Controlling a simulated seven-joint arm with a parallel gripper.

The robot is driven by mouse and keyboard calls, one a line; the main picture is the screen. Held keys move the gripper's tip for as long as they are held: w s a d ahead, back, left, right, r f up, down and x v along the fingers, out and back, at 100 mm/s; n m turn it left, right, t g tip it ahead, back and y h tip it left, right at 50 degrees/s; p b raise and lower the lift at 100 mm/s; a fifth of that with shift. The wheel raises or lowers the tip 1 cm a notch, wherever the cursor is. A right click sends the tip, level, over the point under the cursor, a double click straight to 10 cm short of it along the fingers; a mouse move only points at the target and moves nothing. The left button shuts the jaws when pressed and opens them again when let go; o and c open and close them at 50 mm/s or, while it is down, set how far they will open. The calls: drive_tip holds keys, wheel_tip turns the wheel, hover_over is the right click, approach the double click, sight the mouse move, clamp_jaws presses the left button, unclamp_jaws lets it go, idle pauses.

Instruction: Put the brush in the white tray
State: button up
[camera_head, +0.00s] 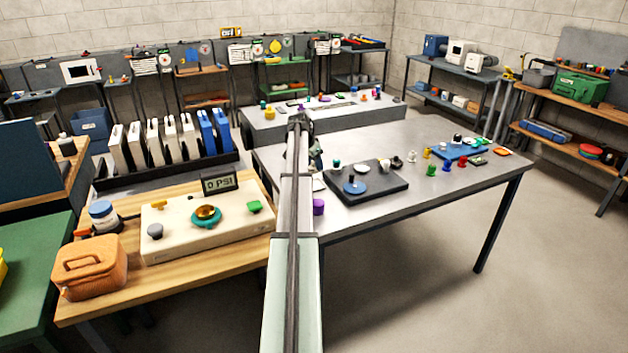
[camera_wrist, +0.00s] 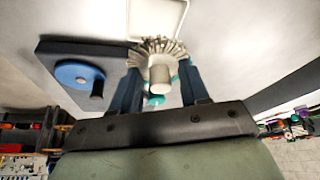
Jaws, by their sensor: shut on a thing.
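My gripper (camera_wrist: 160,74) is shut on a brush (camera_wrist: 158,50), a pale round piece with a fan of grey bristles, held between the two dark fingers in the wrist view. The white tray (camera_wrist: 186,14) shows as a thin, pale, rounded outline at the top of that view, just beyond the bristles. Its far side is cut off by the frame edge. In the head view a small white shape (camera_head: 318,184) beside the dark plate may be the tray. There my arm hides the brush and most of my gripper.
A dark plate (camera_head: 388,193) with a blue disc (camera_head: 355,188) lies on the grey table (camera_head: 440,205), left of the brush in the wrist view. A purple piece (camera_head: 318,207) stands at the near table edge. Several small coloured pieces stand farther right.

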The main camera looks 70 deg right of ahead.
drive_tip(key=shift+f, duration=3.3)
drive_tip(key=o, duration=1.2)
drive_tip(key=shift+f, duration=0.1)
drive_tip(key=shift+c, duration=0.2)
drive_tip(key=v, duration=1.2)
drive_tip(key=shift+w, duration=0.1)
